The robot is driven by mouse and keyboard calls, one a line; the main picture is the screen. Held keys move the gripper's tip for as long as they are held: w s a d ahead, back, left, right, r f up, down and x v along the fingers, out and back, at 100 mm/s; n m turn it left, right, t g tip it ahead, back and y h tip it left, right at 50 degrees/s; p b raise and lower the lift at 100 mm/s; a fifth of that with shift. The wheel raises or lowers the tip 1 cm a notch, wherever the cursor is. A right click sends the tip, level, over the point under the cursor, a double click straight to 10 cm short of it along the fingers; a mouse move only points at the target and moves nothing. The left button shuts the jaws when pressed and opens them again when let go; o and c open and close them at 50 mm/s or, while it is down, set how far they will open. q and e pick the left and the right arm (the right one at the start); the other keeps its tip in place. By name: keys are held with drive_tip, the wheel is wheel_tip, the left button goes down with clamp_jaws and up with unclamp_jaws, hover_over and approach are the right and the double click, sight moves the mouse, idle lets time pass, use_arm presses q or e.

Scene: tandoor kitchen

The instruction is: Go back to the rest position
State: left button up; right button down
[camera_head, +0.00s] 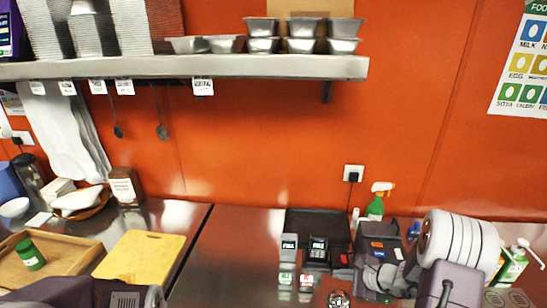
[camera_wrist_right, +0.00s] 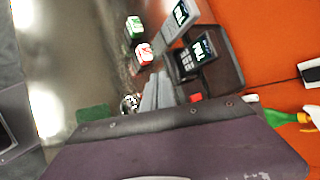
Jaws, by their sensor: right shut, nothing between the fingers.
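My right gripper (camera_head: 345,272) reaches in from the right in the head view, low over the steel counter, beside the card terminals. Its fingers are together with nothing between them. In the right wrist view, the grey fingers of the right gripper (camera_wrist_right: 157,92) show beyond the dark purple wrist housing, pointing toward the terminals. Purple and grey parts of my left arm show at the bottom left edge of the head view. The left gripper itself does not show.
Two card terminals (camera_head: 318,250) stand by a black tray (camera_head: 330,222), with small green and red-labelled items before them. A green spray bottle (camera_head: 375,208) stands behind. A yellow board (camera_head: 140,258) and wooden tray (camera_head: 75,268) lie left. Counter between is clear.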

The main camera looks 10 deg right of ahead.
drive_tip(key=w+a+r+n+y, duration=0.1)
drive_tip(key=a+r+n, duration=0.2)
drive_tip(key=a, duration=0.3)
drive_tip(key=s+a+r+n+g+b, duration=0.15)
drive_tip(key=s+a+n+g, duration=0.35)
drive_tip(key=s+a+n, duration=0.6)
drive_tip(key=s+f+n+g+h+b, duration=0.1)
drive_tip(key=s+f+n+g+h, duration=0.1)
drive_tip(key=s+n, duration=0.35)
drive_tip(key=s+d+f+h, duration=0.1)
drive_tip(key=s+d+h, duration=0.2)
drive_tip(key=d, duration=0.4)
drive_tip(key=shift+d+n, duration=0.25)
drive_tip(key=shift+n, duration=0.2)
drive_tip(key=shift+d+f, duration=0.1)
drive_tip(key=shift+f, duration=0.05)
